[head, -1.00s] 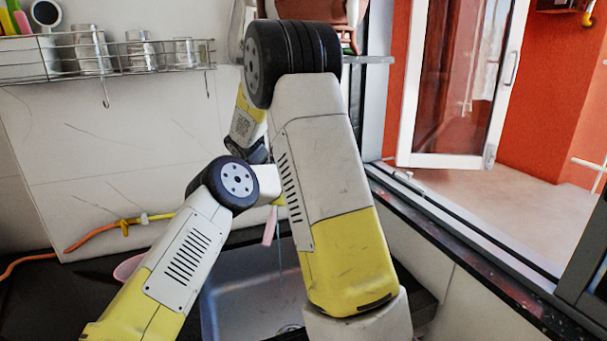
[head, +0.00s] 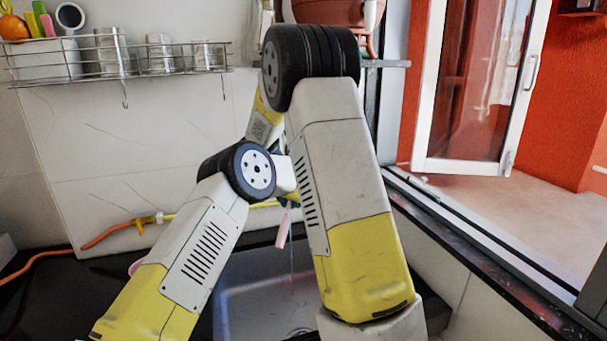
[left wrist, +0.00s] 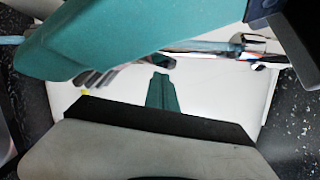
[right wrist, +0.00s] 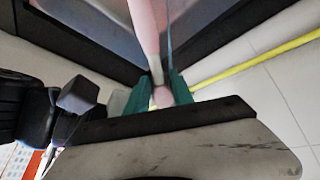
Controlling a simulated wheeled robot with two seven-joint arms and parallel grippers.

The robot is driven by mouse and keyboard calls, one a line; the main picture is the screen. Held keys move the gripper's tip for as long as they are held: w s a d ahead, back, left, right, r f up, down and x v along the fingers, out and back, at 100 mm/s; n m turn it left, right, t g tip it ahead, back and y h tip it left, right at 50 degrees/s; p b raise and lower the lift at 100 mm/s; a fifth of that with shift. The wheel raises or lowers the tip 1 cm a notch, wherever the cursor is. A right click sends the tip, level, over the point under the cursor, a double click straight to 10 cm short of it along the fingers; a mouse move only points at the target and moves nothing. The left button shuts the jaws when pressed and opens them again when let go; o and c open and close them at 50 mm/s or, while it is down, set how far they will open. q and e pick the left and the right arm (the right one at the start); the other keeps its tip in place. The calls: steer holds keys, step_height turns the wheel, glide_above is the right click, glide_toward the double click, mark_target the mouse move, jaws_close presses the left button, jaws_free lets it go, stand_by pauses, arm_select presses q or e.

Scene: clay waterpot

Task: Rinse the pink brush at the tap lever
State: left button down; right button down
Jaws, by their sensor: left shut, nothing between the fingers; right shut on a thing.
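The pink brush (head: 284,232) hangs downward over the sink in the head view, just left of a thin stream of water (head: 292,262). In the right wrist view, my right gripper (right wrist: 157,95) is shut on the brush's narrow end, and the pink body (right wrist: 146,28) extends away beside the stream (right wrist: 169,45). The right fingers are mostly hidden in the head view. My left gripper (left wrist: 158,75) shows teal fingers in the left wrist view, shut and empty; my arms hide it in the head view. A chrome part (left wrist: 225,46), perhaps the tap, is near it. I cannot make out the lever.
The grey sink (head: 240,305) is set in a dark counter. A yellow and orange hose (head: 110,233) runs along the wall. A wire rack (head: 130,67) with metal cups hangs at upper left. A window ledge (head: 470,240) and open door (head: 475,90) are at right.

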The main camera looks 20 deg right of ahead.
arm_select(q)
steer(key=a+n, duration=0.1)
steer(key=a+r+n, duration=0.1)
steer(key=n, duration=0.1)
steer(key=shift+r+g, duration=0.2)
steer(key=shift+g, duration=0.1)
steer(key=shift+d, duration=0.1)
steer(key=v, duration=0.7)
steer(key=shift+s+d, duration=0.15)
steer(key=shift+s, duration=0.05)
